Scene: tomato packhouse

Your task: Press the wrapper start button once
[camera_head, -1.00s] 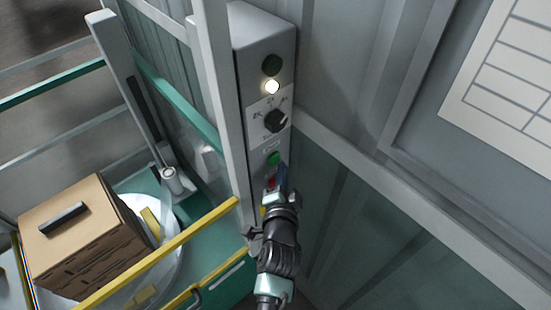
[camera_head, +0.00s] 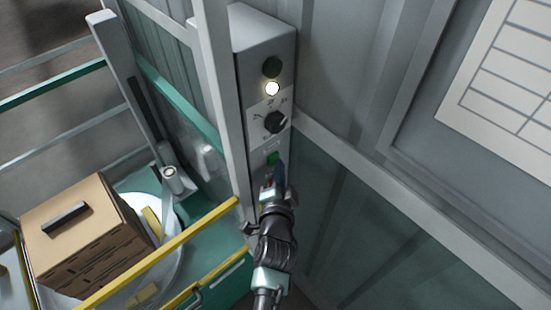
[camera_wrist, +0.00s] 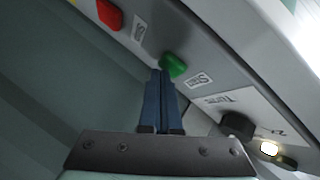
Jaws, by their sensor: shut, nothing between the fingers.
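The green start button (camera_head: 273,157) sits on the grey control box (camera_head: 262,40), below the black knob. In the wrist view the green button (camera_wrist: 173,66) is right at the tips of my gripper (camera_wrist: 161,74), beside a label that seems to read "Start". My gripper (camera_head: 275,170) is shut with nothing between its blue fingers. The tips overlap the button's lower edge in the wrist view; I cannot tell whether they touch or press it. In the head view my fingers hide the box's lower part.
The black knob (camera_head: 274,122), a lit white lamp (camera_head: 272,88) and a dark green lamp (camera_head: 271,67) are above. A post (camera_head: 222,100) and yellow rail (camera_head: 160,255) stand left, near a carton (camera_head: 85,235).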

